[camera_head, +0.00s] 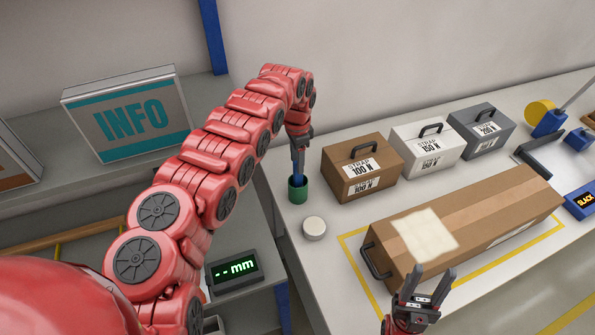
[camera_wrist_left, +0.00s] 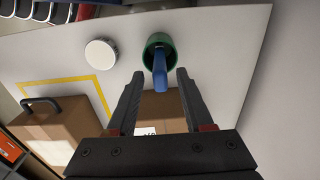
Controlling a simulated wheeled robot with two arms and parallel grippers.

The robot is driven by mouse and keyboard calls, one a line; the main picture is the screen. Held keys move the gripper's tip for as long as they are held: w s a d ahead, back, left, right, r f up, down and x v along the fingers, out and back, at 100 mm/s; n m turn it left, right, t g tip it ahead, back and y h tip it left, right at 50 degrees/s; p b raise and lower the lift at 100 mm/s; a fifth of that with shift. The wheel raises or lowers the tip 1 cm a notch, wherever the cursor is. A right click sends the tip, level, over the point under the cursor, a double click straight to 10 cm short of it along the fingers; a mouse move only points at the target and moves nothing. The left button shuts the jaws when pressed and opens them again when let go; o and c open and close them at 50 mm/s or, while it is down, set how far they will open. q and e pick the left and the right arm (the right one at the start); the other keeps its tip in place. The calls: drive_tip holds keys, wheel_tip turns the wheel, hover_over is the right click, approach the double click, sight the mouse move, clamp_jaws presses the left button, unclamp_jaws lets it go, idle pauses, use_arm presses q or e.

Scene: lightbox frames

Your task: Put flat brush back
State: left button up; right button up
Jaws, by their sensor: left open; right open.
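The flat brush shows as a blue handle (camera_wrist_left: 160,72) standing in a green cup (camera_wrist_left: 152,44) in the left wrist view. In the head view the blue handle (camera_head: 297,168) rises from the green cup (camera_head: 297,190) on the table, under my left gripper (camera_head: 299,150). In the wrist view the left gripper (camera_wrist_left: 158,82) is open, its fingers on either side of the handle's near end and apart from it. The brush's lower end is hidden in the cup. My right gripper (camera_head: 429,284) is open and empty, in front of the long cardboard box (camera_head: 480,225).
A round white lid-like disc (camera_head: 314,228) lies near the cup. Brown (camera_head: 361,165), white (camera_head: 427,146) and grey (camera_head: 482,130) strap boxes stand behind. A yellow outline (camera_head: 358,262) surrounds the long box. An INFO sign (camera_head: 128,115) and a mm display (camera_head: 234,272) are at left.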

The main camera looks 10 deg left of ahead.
use_arm(q)
wheel_tip(320, 180, up, 4)
drive_tip(key=shift+w+r+b, duration=0.1)
drive_tip(key=shift+r+b, duration=0.15)
drive_tip(key=shift+b, duration=0.55)
drive_tip(key=shift+r, duration=0.7)
drive_tip(key=shift+f, duration=0.1)
